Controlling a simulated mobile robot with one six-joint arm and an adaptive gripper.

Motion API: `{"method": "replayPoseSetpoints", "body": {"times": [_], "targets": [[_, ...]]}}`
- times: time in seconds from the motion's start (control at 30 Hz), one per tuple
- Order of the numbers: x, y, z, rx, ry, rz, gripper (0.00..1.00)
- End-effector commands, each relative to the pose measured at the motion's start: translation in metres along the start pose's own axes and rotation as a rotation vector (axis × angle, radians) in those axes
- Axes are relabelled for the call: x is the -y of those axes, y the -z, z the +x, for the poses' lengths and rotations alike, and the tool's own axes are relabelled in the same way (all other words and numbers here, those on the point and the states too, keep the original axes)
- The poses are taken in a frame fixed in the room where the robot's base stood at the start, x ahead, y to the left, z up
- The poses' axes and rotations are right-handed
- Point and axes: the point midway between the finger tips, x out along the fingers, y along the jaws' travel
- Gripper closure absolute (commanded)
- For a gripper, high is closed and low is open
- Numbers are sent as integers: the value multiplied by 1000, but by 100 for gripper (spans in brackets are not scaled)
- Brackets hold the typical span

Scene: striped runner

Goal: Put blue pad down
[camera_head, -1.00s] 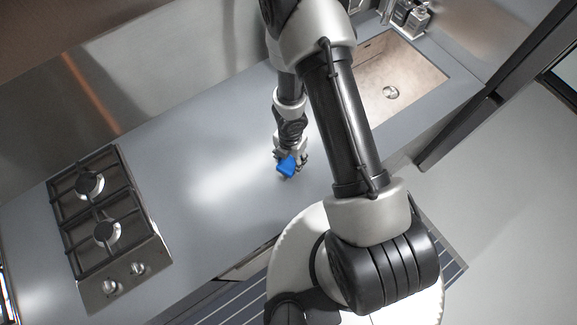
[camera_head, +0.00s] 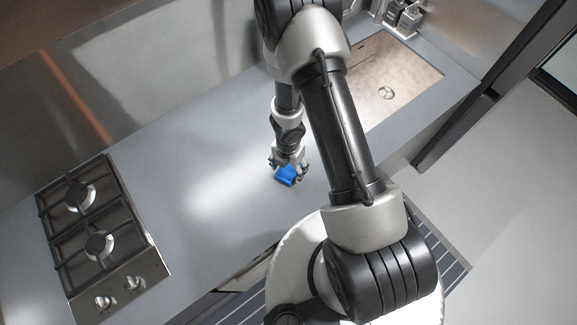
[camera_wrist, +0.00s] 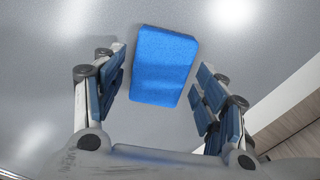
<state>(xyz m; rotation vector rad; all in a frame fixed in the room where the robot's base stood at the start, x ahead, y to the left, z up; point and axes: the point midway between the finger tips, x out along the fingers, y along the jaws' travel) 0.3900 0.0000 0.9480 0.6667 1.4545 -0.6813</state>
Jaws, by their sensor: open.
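The blue pad (camera_head: 286,176) is on the grey counter (camera_head: 180,130) in the head view, just under my gripper (camera_head: 288,168). In the wrist view the blue pad (camera_wrist: 163,66) appears as a rounded block, slightly tilted, between the two fingers of my gripper (camera_wrist: 160,85). The gripper is open, with a gap showing between the pad and each finger. The pad looks as if it rests on the counter surface.
A two-burner gas hob (camera_head: 98,240) is set into the counter at the left. A sink (camera_head: 392,75) is at the right, with bottles (camera_head: 408,18) behind it. The counter between hob and pad is clear. A striped runner (camera_head: 455,275) lies on the floor.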

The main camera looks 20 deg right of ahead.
Motion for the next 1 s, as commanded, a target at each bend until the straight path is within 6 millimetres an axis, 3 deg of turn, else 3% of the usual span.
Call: {"method": "replayPoseSetpoints", "body": {"times": [0.47,1.0], "targets": [[0,0,-10,0,0,0,31],[0,0,-92,0,0,0,31]]}}
